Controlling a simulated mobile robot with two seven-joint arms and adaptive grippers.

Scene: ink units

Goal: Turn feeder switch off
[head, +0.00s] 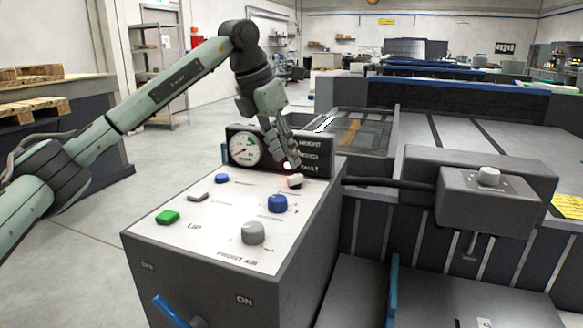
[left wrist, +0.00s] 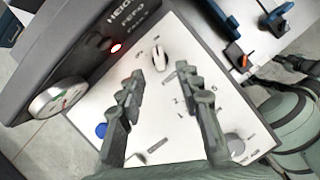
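A white pointer-shaped switch knob (head: 295,181) sits at the back right of the control box's pale top panel. It also shows in the left wrist view (left wrist: 161,55), with small markings beside it that I cannot read clearly. I cannot read a feeder label on it. My left gripper (head: 287,163) is over the back of the panel, close to this knob. In the left wrist view its two fingers (left wrist: 163,86) are spread with nothing between them, and the knob lies just beyond their tips. My right gripper is in neither view.
The panel also carries a green button (head: 167,217), a blue knob (head: 277,203), a grey knob (head: 253,233) and a small blue button (head: 223,178). A dark display housing with a round gauge (head: 246,149) and lit red lamp (left wrist: 116,47) stands behind. A blue lever (head: 170,311) is on the front.

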